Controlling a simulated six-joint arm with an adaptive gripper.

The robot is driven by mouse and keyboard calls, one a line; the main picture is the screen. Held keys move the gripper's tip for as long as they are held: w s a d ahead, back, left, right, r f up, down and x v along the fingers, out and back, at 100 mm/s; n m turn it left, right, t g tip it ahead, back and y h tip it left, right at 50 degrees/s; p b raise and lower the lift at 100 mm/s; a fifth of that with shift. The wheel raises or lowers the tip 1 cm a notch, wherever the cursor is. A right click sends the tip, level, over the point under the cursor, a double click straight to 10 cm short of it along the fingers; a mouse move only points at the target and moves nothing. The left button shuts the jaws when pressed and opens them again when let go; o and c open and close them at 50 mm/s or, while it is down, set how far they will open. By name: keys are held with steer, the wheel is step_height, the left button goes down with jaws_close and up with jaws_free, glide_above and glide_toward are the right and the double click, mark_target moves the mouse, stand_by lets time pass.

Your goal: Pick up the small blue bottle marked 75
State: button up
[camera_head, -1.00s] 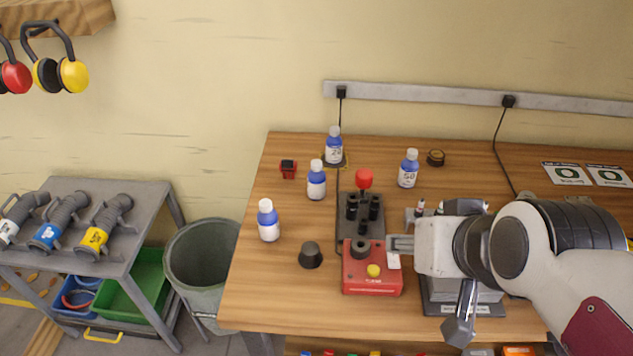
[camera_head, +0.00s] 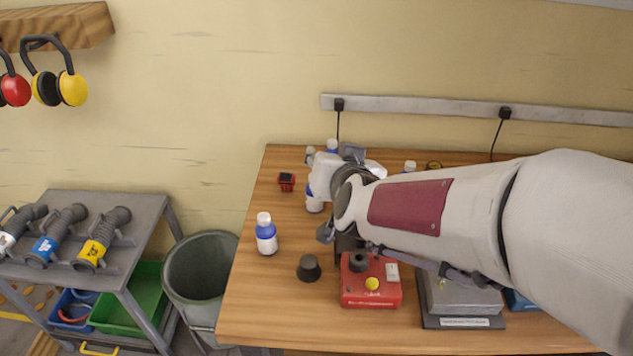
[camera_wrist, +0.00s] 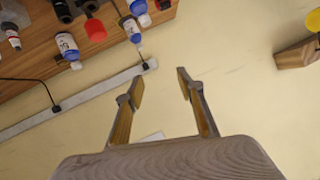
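Several small blue bottles with white caps stand on the wooden bench. The back bottle (camera_head: 332,146) is mostly hidden behind my gripper; its number cannot be read now. It also shows inverted in the wrist view (camera_wrist: 132,31). Another bottle (camera_head: 314,205) is partly covered by my gripper, and one (camera_head: 266,236) stands clear at front left. Only the cap of the right bottle (camera_head: 410,166) shows above my arm; it appears in the wrist view (camera_wrist: 67,46). My gripper (camera_wrist: 160,76) is open and empty, its fingers towards the wall, with no bottle between them.
A red control box (camera_head: 370,285) and a black knob (camera_head: 309,268) stand at the bench front. A small red item (camera_head: 286,182) lies at back left. A grey rail (camera_head: 430,107) with plugs runs along the wall. A bin (camera_head: 200,280) stands left of the bench.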

steer(key=w+a+f+m+t+h, duration=0.1)
steer(key=w+a+f+t+h, duration=0.3)
steer(key=a+f+t+h, duration=0.1)
steer(key=shift+a+f+m+h, duration=0.2)
steer(key=shift+f+m+h, duration=0.35)
steer(key=shift+f, duration=0.75)
steer(key=shift+f, duration=0.1)
step_height(320, 180, down, 8)
steer(key=w, duration=0.1)
steer(key=shift+d, duration=0.15)
stand_by(0.4)
steer(key=shift+w+d, duration=0.2)
steer(key=shift+w, duration=0.85)
steer(key=shift+w+d, duration=0.2)
steer(key=shift+w, duration=0.85)
steer(key=shift+w+d, duration=0.2)
steer(key=shift+w, duration=0.85)
